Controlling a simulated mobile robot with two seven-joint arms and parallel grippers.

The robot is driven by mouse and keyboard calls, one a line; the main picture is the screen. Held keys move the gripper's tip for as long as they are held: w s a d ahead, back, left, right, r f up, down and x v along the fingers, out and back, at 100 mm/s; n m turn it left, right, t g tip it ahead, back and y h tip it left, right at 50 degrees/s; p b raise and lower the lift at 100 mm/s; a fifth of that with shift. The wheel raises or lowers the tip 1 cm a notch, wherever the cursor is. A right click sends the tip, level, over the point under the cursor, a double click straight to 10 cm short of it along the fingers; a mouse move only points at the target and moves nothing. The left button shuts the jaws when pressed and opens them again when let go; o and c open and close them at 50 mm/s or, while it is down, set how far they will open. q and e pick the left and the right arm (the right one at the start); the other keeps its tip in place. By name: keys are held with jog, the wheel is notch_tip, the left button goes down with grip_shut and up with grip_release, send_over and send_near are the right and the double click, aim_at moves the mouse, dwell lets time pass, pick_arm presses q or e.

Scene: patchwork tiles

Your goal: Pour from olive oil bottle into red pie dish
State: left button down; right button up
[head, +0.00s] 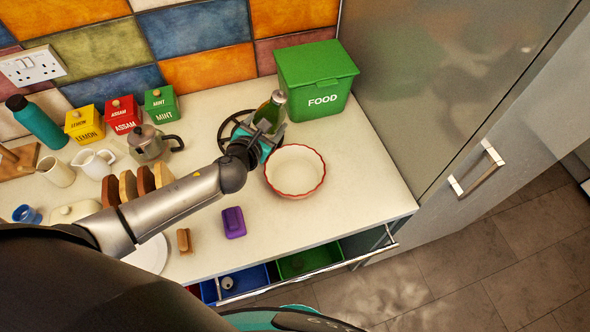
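The olive oil bottle (271,109) is green glass with a pale cap and stands at the back of the counter, in front of the green food bin. My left gripper (270,127) is at the bottle, its fingers closed around the body; the gripper hides the lower part, so I cannot tell whether the base touches the counter. The bottle looks near upright. The red pie dish (295,188), cream inside with a red wavy rim, sits just right of and in front of the gripper and looks empty. My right gripper is not in view.
A green food bin (316,78) stands behind the bottle, and a dark round rack (236,126) lies beside the gripper. A purple block (233,222) lies in front. A moka pot (150,144) and tins stand left. An open drawer (309,262) juts from the front edge.

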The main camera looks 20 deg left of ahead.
pick_arm(q)
jog(key=f+b, duration=0.2)
jog(key=f+m+b, duration=0.1)
jog(key=shift+a+f+y+b, duration=0.25)
jog(key=shift+f+y+b, duration=0.05)
jog(key=shift+b, duration=0.05)
jog(key=shift+w+r+m+t, duration=0.1)
jog(key=shift+r+m+t, duration=0.05)
jog(key=shift+m+t, duration=0.2)
jog(key=shift+a+m+y+b, duration=0.2)
jog(key=shift+m+y+b, duration=0.2)
jog(key=shift+b, duration=0.35)
jog(key=shift+a, duration=0.2)
jog(key=shift+w+a+r+m+y+b, duration=0.1)
jog(key=shift+a+r+m+y+b, duration=0.25)
jog(key=shift+m, duration=0.1)
jog(key=a+f+m+b, duration=0.1)
jog(key=b, duration=0.1)
jog(key=shift+w+t+y+b, duration=0.1)
jog(key=shift+t+y+b, duration=0.15)
jog(key=shift+t+b, duration=0.1)
jog(key=shift+a+r, duration=0.15)
jog(key=shift+a, duration=0.05)
jog(key=shift+w+a+f+m+t+y+b, duration=0.15)
jog(key=shift+a+f+m+b, duration=0.4)
jog(key=shift+b, duration=0.7)
jog(key=shift+s+a+f+m+t+y+b, duration=0.15)
jog(key=shift+f+m+b, duration=0.2)
jog(key=shift+f+b, duration=0.7)
